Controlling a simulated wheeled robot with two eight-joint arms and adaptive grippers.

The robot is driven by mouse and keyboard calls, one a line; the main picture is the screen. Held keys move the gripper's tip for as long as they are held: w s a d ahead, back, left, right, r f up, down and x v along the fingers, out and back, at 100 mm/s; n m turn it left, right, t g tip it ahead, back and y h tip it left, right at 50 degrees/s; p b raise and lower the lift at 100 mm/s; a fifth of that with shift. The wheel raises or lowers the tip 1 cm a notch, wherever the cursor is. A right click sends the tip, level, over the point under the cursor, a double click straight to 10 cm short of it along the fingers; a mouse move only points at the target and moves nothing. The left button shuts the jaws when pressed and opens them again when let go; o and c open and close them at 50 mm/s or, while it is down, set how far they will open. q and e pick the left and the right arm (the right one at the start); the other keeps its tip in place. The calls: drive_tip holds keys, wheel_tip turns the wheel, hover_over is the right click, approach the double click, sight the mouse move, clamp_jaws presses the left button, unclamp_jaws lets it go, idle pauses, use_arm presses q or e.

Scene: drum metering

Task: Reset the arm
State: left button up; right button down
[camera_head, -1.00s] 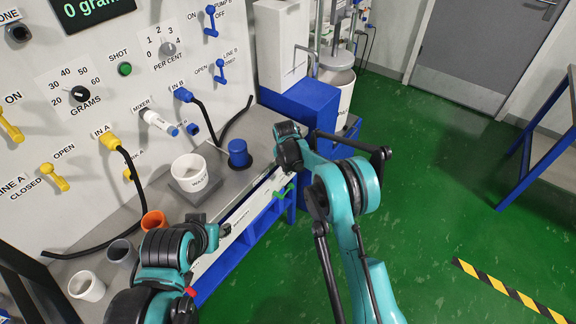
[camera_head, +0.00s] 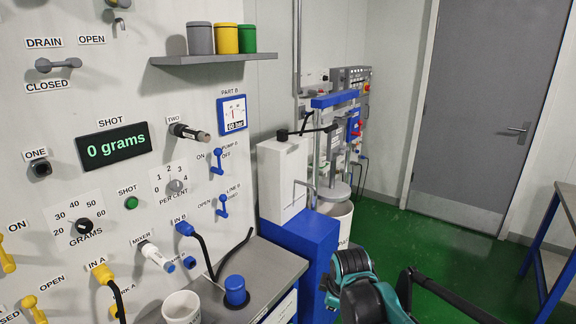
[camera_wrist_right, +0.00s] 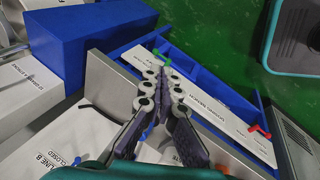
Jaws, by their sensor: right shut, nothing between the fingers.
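My right arm (camera_head: 362,290) shows at the bottom of the head view, right of the bench; its gripper is out of that picture. In the right wrist view my right gripper (camera_wrist_right: 162,60) is shut and empty, its two dark fingers meeting at the tips. Below it are the bench and the blue frame (camera_wrist_right: 205,85) over the green floor. My left arm and gripper are not in view.
The panel with a display (camera_head: 114,143) reading "0 grams" fills the left. A white cup (camera_head: 182,307) and a blue-capped item (camera_head: 235,290) stand on the bench (camera_head: 262,268). A blue box (camera_head: 300,250) is beside it. Green floor (camera_head: 455,260) is open toward the door (camera_head: 470,110).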

drive_tip(key=s+d+m+t, duration=0.1)
drive_tip(key=s+d+m, duration=0.2)
drive_tip(key=s+m, duration=0.4)
drive_tip(key=s+d+f+m+t, duration=0.1)
drive_tip(key=s+d+m, duration=0.2)
drive_tip(key=s+m, duration=0.4)
drive_tip(key=s, duration=0.6)
drive_tip(key=shift+s, duration=0.15)
